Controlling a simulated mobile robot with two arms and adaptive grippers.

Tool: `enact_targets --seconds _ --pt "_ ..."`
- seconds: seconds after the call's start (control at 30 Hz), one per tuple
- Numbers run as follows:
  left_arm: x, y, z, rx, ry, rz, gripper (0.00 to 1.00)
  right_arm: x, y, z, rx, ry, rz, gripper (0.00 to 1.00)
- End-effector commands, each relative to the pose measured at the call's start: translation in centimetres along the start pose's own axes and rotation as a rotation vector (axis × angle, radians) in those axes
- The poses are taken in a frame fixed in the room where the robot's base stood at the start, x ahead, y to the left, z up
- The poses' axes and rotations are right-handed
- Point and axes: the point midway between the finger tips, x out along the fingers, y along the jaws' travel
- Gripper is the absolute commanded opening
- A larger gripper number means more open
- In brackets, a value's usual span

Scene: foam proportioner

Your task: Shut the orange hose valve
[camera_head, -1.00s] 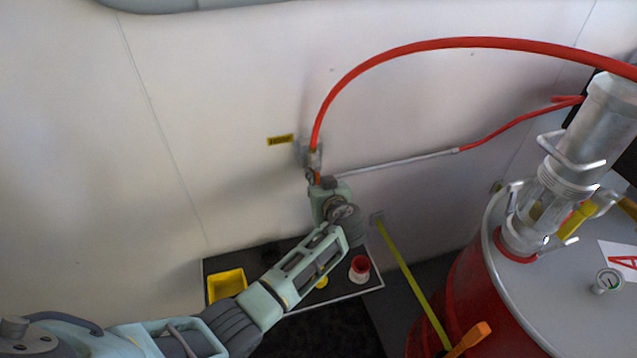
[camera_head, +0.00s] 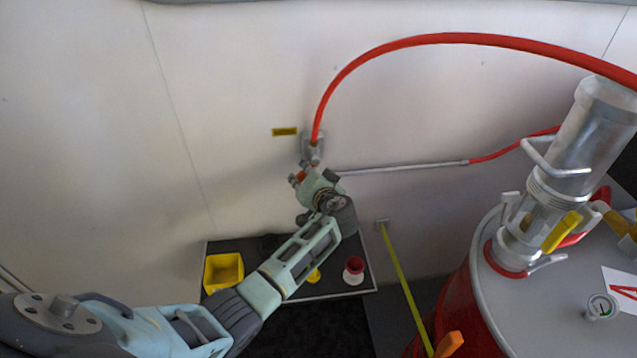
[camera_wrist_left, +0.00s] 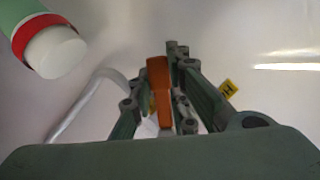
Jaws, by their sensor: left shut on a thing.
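The hose valve sits on the wall at the lower end of the red hose (camera_head: 335,88), with its metal fitting (camera_head: 314,152) showing. Its orange lever (camera_wrist_left: 158,88) is between the fingers of my left gripper (camera_wrist_left: 165,80) in the left wrist view. The gripper is shut on the lever. In the head view, my left gripper (camera_head: 305,180) is just below the fitting, tilted to the left, and only a bit of orange shows beside it. The gripper hides most of the lever and valve body. My right gripper is not in view.
A metal pipe (camera_head: 400,167) runs right along the wall. A low shelf (camera_head: 330,296) holds a yellow bin (camera_head: 223,271) and a red and white cup (camera_head: 354,270). A red drum (camera_head: 455,305) with a metal pump stands at right, near a yellow strip (camera_head: 404,285).

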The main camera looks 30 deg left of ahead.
Motion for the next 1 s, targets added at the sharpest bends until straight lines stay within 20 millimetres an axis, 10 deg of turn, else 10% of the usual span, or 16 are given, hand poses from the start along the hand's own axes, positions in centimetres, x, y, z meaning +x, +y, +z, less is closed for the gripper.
enact_targets --seconds 1.0 --pt "-0.4 -4.6 -1.9 0.753 0.005 -0.321 0.00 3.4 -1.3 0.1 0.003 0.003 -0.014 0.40"
